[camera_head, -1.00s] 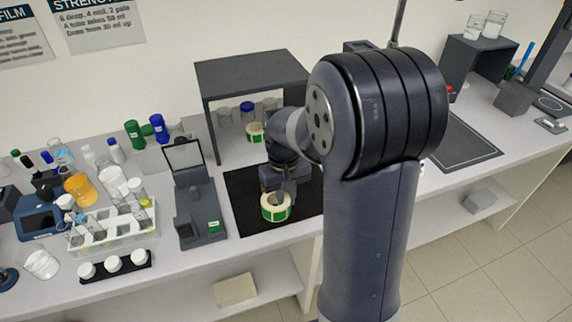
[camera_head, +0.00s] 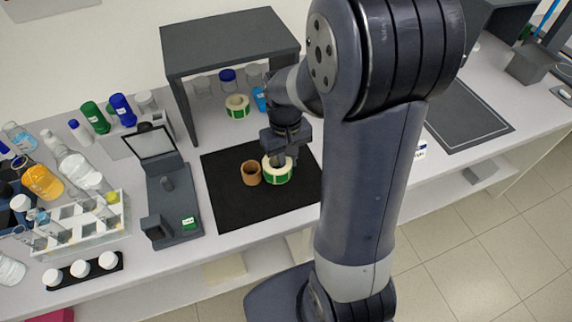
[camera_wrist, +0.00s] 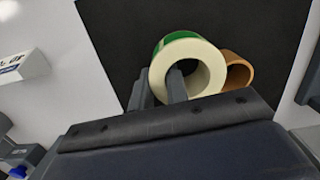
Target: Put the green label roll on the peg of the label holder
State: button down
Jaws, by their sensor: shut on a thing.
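The green label roll (camera_head: 277,175) has a pale top and green-and-white side and is over the black mat. My gripper (camera_head: 280,158) is shut on its wall. In the wrist view, one finger stands inside the hole of the roll (camera_wrist: 205,62) and the other is outside its left side. Whether the roll touches the mat is unclear. The grey label holder (camera_head: 170,207), with a short upright peg (camera_head: 167,184), a raised panel behind and a green tag in front, stands left of the mat, apart from the roll.
A brown cardboard ring (camera_head: 250,173) stands against or very near the roll's left side. A second green roll (camera_head: 237,107) sits under the dark shelf (camera_head: 230,38) with jars. A tube rack (camera_head: 85,222) and bottles crowd the left. The front of the black mat (camera_head: 225,213) is clear.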

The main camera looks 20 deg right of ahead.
aim_at(287, 167)
jog(key=shift+f, duration=1.55)
jog(key=shift+f, duration=0.15)
jog(key=c, duration=1.4)
grip_release()
jog(key=r, duration=0.8)
jog(key=w+r, duration=0.1)
jog(key=r, duration=0.3)
jog(key=shift+r, duration=0.15)
